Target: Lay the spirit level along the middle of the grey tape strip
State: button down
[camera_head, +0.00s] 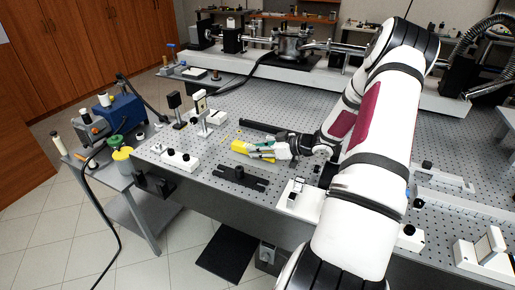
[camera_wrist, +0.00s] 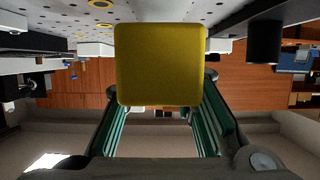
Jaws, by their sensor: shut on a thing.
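The spirit level is a yellow block (camera_head: 242,147). My gripper (camera_head: 262,149) is shut on it near the front left part of the perforated optical table. In the wrist view the yellow level (camera_wrist: 160,62) fills the middle, with its flat end face towards the camera. The green-padded fingers of my gripper (camera_wrist: 160,112) reach up to its two sides, and their tips are partly hidden by it. The level appears to be held above the table surface; the gap beneath it is hard to judge. I cannot make out the grey tape strip in either view.
A black slotted plate (camera_head: 240,178) lies in front of the gripper. A white block with black knobs (camera_head: 180,160) and a post-mounted optic (camera_head: 201,106) stand to the left. A dark bar (camera_head: 262,127) lies behind. A blue device (camera_head: 117,112) stands on the side cart.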

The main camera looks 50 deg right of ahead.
jog(key=shift+f, duration=1.35)
jog(key=shift+f, duration=0.2)
jog(key=c, duration=1.2)
grip_release()
jog(key=v, duration=0.7)
jog(key=shift+s+d, duration=0.1)
jog(key=shift+s, duration=0.1)
